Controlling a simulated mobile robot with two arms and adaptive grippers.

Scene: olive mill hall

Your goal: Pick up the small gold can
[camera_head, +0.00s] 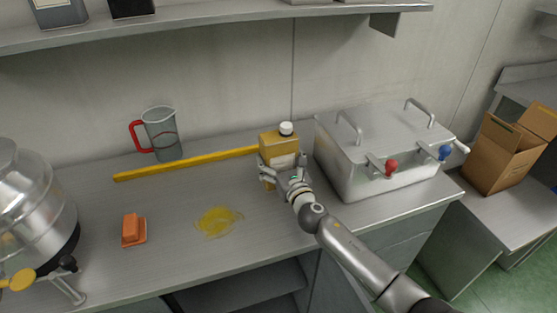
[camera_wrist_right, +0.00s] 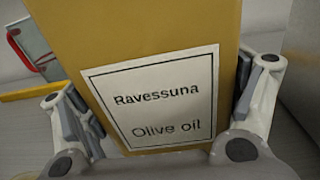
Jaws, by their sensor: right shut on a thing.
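The small gold can (camera_head: 279,142) stands on the metal counter in the head view, with a white cap on top and a pale label on its front. It looks upright; I cannot tell whether its base touches the counter. My right gripper (camera_head: 283,170) is shut on it, with a finger on each side of its lower part. In the right wrist view the can (camera_wrist_right: 150,35) fills the middle, its label reading "Ravessuna Olive oil", between the fingers of the right gripper (camera_wrist_right: 165,125). My left gripper is not in view.
A lidded steel tank (camera_head: 375,140) with red and blue taps stands close right of the can. A yellow bar (camera_head: 185,164) lies behind left, near a red-handled jug (camera_head: 162,135). A yellow spill (camera_head: 217,220), an orange block (camera_head: 133,229) and a steel vessel (camera_head: 30,205) are left.

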